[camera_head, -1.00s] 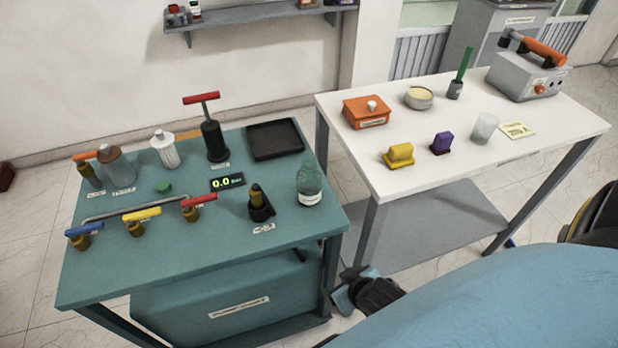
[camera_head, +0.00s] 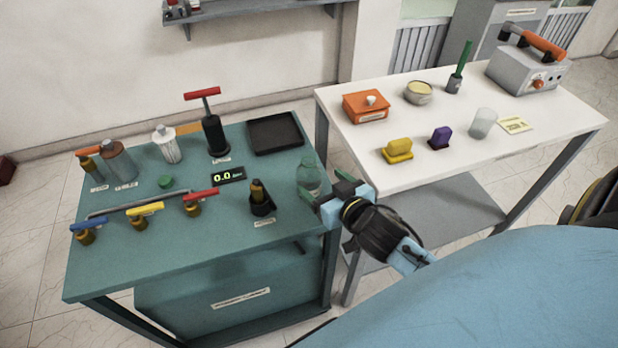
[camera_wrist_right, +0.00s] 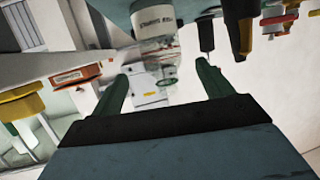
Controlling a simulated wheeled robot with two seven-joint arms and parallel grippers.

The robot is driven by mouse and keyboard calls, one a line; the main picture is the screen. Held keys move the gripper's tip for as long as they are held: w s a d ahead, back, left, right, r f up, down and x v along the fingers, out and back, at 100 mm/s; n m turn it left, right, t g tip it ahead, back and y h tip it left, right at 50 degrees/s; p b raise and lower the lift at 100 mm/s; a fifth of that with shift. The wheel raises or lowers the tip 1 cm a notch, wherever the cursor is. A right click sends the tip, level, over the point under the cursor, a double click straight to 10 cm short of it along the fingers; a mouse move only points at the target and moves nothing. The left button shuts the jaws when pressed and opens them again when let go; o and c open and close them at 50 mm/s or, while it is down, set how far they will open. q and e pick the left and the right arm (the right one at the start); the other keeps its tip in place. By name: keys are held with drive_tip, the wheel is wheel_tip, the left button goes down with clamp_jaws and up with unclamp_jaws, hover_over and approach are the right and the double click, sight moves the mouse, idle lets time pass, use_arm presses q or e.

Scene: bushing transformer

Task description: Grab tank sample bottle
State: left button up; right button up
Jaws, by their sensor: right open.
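The tank sample bottle, clear greenish glass (camera_head: 308,173), stands upright near the right edge of the teal table (camera_head: 215,255). My right gripper (camera_head: 322,186) is open at that edge, its green fingers pointing at the bottle and partly covering its lower part. In the right wrist view, the bottle with its white label (camera_wrist_right: 156,30) lies between the lines of the two spread fingers (camera_wrist_right: 163,85), at or just beyond their tips. The jaws are not closed on it, and I cannot tell whether a finger touches it. My left gripper is not in view.
A black holder with a brown-topped piece (camera_head: 261,200) stands left of the bottle. A black tray (camera_head: 274,135) lies behind it. Valves with coloured handles (camera_head: 144,210) fill the table's left. The white table (camera_head: 440,160) is on the right, across a gap.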

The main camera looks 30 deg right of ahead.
sight(305, 168)
drive_tip(key=x, duration=0.8)
drive_tip(key=shift+w+a+r, duration=0.1)
drive_tip(key=shift+w, duration=0.2)
drive_tip(key=c, duration=1.1)
